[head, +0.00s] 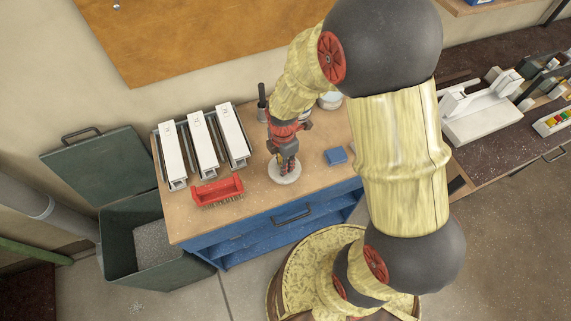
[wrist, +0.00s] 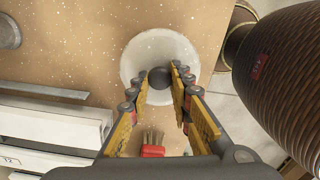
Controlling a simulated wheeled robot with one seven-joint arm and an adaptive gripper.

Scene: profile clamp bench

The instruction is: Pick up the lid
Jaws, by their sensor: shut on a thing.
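The lid (head: 285,176) is a pale round disc near the front edge of the wooden bench top. In the wrist view the lid (wrist: 142,54) shows from above, with a dark round knob (wrist: 158,77) at its middle. My gripper (head: 286,161) points down over the lid. In the wrist view my gripper (wrist: 159,82) has its fingers on either side of the knob and is shut on it. I cannot tell whether the lid rests on the bench or is slightly above it.
Several white profiles (head: 203,143) sit in clamps at the bench's left. A dark cylinder (head: 262,103) stands behind. An open green bin (head: 120,245) stands left of the bench.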

